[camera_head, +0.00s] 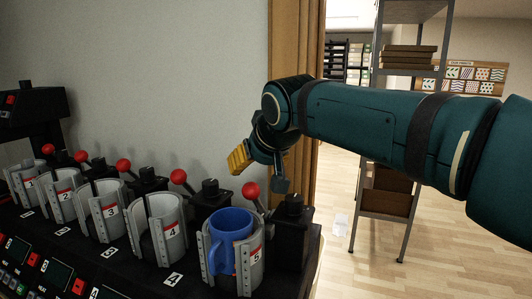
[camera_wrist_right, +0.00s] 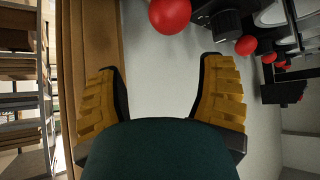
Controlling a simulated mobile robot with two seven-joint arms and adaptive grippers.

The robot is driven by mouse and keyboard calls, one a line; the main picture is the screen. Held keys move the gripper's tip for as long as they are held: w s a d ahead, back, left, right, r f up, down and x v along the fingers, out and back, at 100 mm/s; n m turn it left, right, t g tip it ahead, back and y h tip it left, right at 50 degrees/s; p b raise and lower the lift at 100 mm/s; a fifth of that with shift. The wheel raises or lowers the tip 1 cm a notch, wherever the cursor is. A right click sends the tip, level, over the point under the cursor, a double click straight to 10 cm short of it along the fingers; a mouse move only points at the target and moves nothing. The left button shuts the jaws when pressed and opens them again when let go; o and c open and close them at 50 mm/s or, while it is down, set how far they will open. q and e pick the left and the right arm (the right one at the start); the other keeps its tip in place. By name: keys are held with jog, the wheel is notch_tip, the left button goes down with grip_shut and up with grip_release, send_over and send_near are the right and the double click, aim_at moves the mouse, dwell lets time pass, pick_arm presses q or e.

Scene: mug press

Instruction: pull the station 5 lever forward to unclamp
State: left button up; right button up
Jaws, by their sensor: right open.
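Station 5 (camera_head: 240,278) is the nearest heat press, a pale clamp cup labelled 5 at the right end of the row. A blue mug (camera_head: 229,226) sits inside its clamp. Its lever has a red ball knob (camera_head: 250,189) on a thin rod behind the mug. My right gripper (camera_head: 261,172) is open and empty, close above and behind that knob in the head view. In the right wrist view a red knob (camera_wrist_right: 170,14) shows at the top edge, beyond the open fingers (camera_wrist_right: 161,72); no contact is visible. My left gripper is out of view.
Stations 4 (camera_head: 158,230), 3 (camera_head: 106,210) and others stand in a row to the left, each with a red lever knob. A dark knob box (camera_head: 291,230) stands right of station 5. The wall and wooden door frame (camera_head: 292,45) are behind my gripper.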

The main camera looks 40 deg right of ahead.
jog(key=shift+s+a+r+p, duration=0.15)
jog(key=shift+r+p, duration=0.15)
jog(key=shift+r, duration=0.3)
jog(key=shift+s+d+r+p, duration=0.1)
jog(key=shift+r+p, duration=0.2)
jog(key=shift+r, duration=0.25)
jog(key=shift+f, duration=0.1)
jog(key=p+v, duration=0.2)
jog(key=v, duration=0.4)
